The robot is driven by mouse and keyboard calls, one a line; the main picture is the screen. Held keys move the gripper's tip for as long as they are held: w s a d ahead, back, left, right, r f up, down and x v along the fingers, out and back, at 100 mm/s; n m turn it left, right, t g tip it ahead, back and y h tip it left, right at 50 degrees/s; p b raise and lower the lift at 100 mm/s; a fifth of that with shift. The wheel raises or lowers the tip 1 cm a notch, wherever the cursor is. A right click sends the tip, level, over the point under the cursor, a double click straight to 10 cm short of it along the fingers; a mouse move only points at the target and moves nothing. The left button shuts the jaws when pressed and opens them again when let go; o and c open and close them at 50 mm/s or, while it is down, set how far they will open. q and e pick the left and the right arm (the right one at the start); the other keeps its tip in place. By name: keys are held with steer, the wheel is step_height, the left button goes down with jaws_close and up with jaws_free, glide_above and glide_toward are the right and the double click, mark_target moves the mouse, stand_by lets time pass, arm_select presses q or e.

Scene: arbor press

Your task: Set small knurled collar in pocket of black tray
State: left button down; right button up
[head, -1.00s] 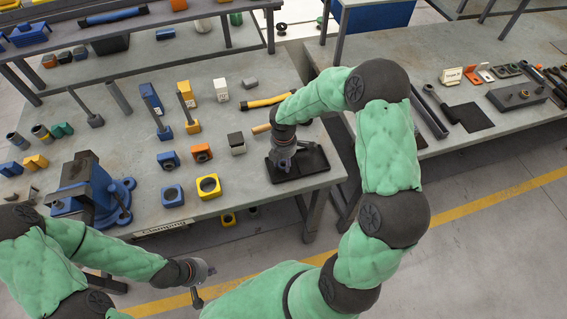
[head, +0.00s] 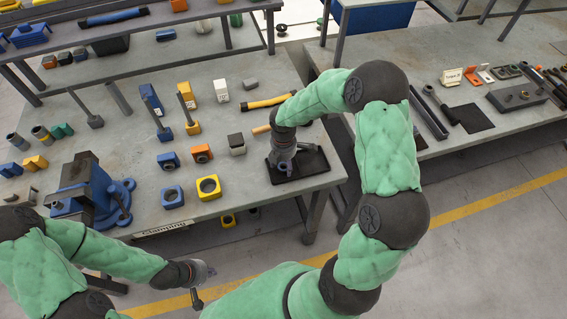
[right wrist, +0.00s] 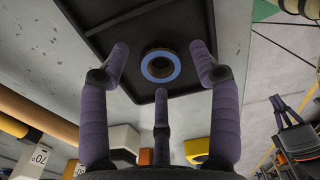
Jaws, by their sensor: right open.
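In the head view the tray (head: 318,160) lies near the table's front right corner. The pocket's outline under the collar cannot be made out. My right gripper (right wrist: 160,60) is open, its fingers spread around the collar without visible contact; the head view shows it over the tray (head: 283,157). My left gripper (head: 201,284) hangs in front of the table, away from the tray, too small to tell its finger state.
A grey block (head: 236,144), an orange block (head: 201,153) and a yellow ring block (head: 208,187) stand left of the tray. A yellow-black tool (head: 267,101) lies behind it. The tray is close to the table edge.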

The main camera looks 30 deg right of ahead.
step_height(320, 180, up, 12)
steer(key=p, duration=0.2)
steer(key=shift+a+f, duration=0.1)
steer(key=shift+f, duration=0.05)
